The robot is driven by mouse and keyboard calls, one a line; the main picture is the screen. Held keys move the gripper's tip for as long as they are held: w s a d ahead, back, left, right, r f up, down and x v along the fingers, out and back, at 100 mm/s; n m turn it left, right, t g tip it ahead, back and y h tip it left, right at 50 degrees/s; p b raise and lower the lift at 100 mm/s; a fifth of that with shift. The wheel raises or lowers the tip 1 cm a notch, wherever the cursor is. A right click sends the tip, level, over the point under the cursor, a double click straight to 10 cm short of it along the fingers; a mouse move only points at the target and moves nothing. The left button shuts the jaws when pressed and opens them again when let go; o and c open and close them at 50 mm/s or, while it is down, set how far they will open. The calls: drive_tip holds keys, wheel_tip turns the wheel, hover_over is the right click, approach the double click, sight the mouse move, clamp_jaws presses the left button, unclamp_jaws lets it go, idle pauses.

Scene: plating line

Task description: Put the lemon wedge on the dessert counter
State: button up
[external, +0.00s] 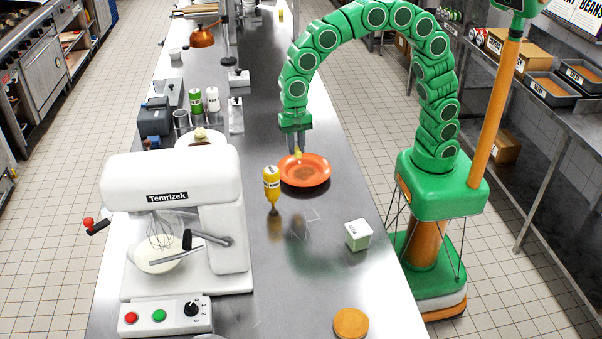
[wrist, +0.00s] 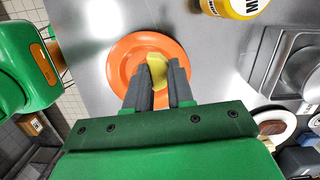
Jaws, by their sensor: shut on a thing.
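The lemon wedge is a small yellow piece (wrist: 156,68) between my fingertips in the wrist view. It also shows in the external view (external: 298,153), just below the fingers. My gripper (external: 298,145) points down and is shut on the wedge; its dark fingers show in the wrist view (wrist: 159,78). It is over an orange plate (external: 318,178), near the plate's far left rim. I cannot tell whether the wedge touches the plate. The plate lies on a long steel counter (external: 300,290); no label shows which surface is the dessert counter.
A yellow mustard bottle (external: 271,185) stands left of the plate. A small white-and-green box (external: 358,235) and a round orange-brown disc (external: 351,323) sit nearer. A white stand mixer (external: 222,210) fills the counter's left side.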

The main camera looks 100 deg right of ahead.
drive_tip(key=s+a+m, duration=0.1)
drive_tip(key=s+a, duration=0.5)
drive_tip(key=a, duration=0.5)
drive_tip(key=s+a, duration=0.5)
drive_tip(key=a, duration=0.6)
approach(310, 256)
drive_tip(key=shift+s+a+f, duration=0.15)
drive_tip(key=shift+s+f, duration=0.4)
drive_tip(key=shift+s, duration=0.1)
drive_tip(key=shift+w+a+f, duration=0.15)
drive_tip(key=shift+w+f, duration=0.1)
drive_tip(key=shift+f, duration=0.2)
drive_tip(key=shift+w+a+f, duration=0.2)
drive_tip(key=shift+w+f, duration=0.05)
drive_tip(key=shift+f, duration=1.65)
drive_tip(key=shift+f, duration=0.15)
drive_tip(key=o, duration=0.7)
drive_tip(key=shift+o, duration=0.2)
